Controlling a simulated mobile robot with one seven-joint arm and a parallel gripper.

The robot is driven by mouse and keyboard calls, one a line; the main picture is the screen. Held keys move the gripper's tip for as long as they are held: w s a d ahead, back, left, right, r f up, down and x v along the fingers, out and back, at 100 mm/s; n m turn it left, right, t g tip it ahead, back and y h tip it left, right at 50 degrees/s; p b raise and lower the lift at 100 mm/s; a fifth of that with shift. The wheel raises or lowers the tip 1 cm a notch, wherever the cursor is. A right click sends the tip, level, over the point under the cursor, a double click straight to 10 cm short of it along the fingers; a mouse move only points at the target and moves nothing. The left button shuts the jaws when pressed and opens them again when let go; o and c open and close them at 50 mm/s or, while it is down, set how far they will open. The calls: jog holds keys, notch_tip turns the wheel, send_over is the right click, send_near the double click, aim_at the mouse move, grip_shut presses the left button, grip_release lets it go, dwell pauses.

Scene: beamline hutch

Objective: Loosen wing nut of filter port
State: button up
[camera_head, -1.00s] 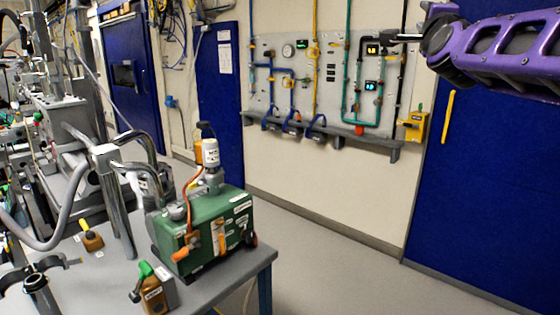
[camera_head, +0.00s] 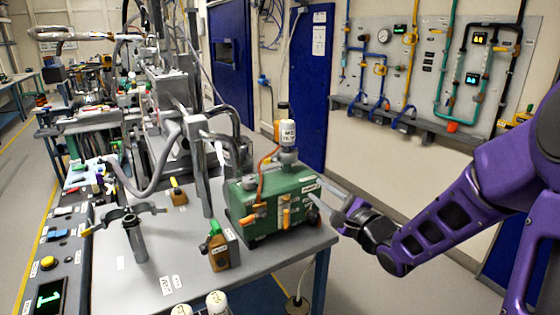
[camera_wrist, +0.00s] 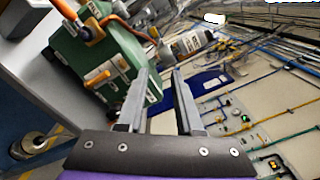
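A green pump box (camera_head: 268,200) stands on the grey bench near its right corner. It carries orange fittings (camera_head: 287,212) on its front face and a white-labelled bottle (camera_head: 288,133) on top. I cannot tell which fitting is the wing nut of the filter port. My gripper (camera_head: 316,190) is at the right side of the box, fingers pointing toward it. In the wrist view the gripper (camera_wrist: 160,72) is open with nothing between its fingers. There the green box (camera_wrist: 85,58) is left of the fingers, with an orange handle (camera_wrist: 97,78), and the bottle (camera_wrist: 187,43) is beyond them.
A metal post with a forked clamp (camera_head: 134,238) and a chrome upright (camera_head: 203,170) stand left on the bench. White-capped bottles (camera_head: 217,303) are at the front edge.

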aim_at(279, 163)
jog(key=b+x, duration=0.1)
jog(key=x, duration=1.6)
jog(key=shift+a+f+b, duration=0.1)
jog(key=shift+a+b, duration=0.25)
jog(key=shift+b, duration=0.05)
jog(key=shift+c, duration=0.3)
grip_shut()
